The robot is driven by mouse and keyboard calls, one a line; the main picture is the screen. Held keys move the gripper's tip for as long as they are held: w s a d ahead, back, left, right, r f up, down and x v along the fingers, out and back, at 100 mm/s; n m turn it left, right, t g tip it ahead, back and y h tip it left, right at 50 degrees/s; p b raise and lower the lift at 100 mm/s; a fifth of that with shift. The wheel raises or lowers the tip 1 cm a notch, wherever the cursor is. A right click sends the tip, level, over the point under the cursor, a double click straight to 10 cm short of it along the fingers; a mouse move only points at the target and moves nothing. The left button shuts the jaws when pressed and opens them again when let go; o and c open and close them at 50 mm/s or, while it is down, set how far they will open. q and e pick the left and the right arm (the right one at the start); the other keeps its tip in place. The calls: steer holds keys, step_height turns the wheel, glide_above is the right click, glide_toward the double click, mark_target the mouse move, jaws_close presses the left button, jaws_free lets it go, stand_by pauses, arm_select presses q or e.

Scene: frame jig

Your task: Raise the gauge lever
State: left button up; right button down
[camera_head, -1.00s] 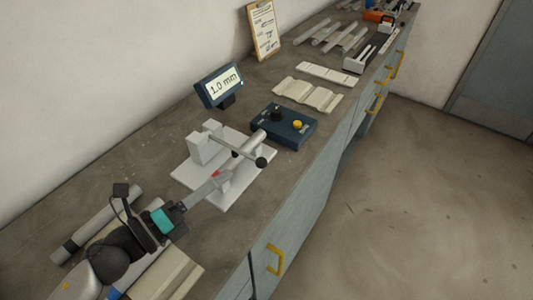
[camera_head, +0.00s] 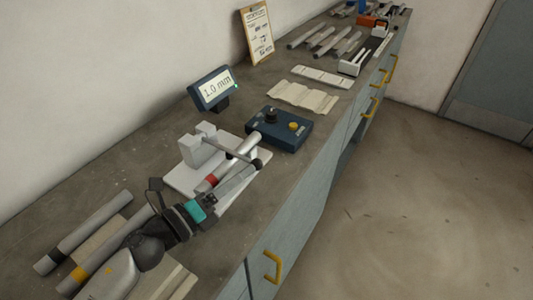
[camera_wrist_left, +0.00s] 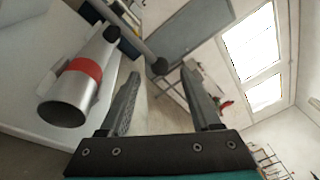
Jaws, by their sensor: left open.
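The gauge lever (camera_head: 230,153) is a thin grey rod with a black ball knob (camera_head: 257,164) at its end. It crosses over a silver tube with a red band (camera_head: 212,180) on the white jig (camera_head: 183,182). My left gripper (camera_head: 246,172) is open beside the tube, its fingertips close to the knob. In the left wrist view the knob (camera_wrist_left: 160,67) appears between the two fingertips (camera_wrist_left: 160,73); whether they touch it I cannot tell. The banded tube (camera_wrist_left: 68,95) lies left of the fingers there. My right gripper is not in view.
A display (camera_head: 213,90) reading 1.0 mm stands behind the jig. Loose tubes (camera_head: 88,228) lie at lower left.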

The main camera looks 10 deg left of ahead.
mark_target(259, 163)
arm_select(q)
steer(key=p+x, duration=0.1)
steer(key=x, duration=0.7)
steer(key=shift+w+d, duration=0.1)
steer(key=shift+d, duration=0.05)
jaws_close()
stand_by(0.4)
stand_by(0.9)
